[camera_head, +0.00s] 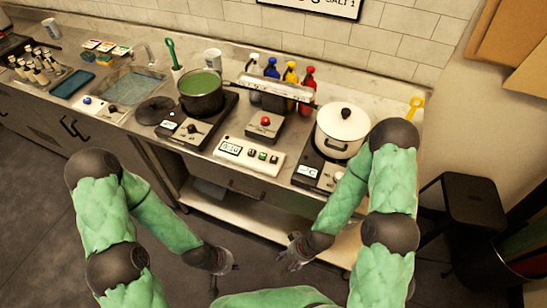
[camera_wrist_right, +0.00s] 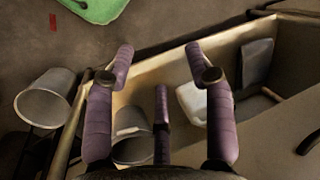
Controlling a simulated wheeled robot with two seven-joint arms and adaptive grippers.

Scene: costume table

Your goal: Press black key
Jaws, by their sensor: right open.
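A white control panel (camera_head: 249,155) with a small display and a row of small coloured keys lies on the counter between the two burners. A dark key (camera_head: 251,153) seems to be in that row, but the keys are too small to tell apart surely. My left gripper (camera_head: 224,272) hangs in front of and below the counter, its fingers too small to read. My right gripper (camera_head: 289,254) is also in front of and below the counter edge, apart from the panel. In the right wrist view its purple fingers (camera_wrist_right: 160,72) are spread and empty.
A dark pot (camera_head: 202,102) with green contents and a lidded white pot (camera_head: 343,128) stand on burners either side of the panel. A box with a red button (camera_head: 265,124) is behind it. A lower shelf (camera_head: 250,220) lies under the counter.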

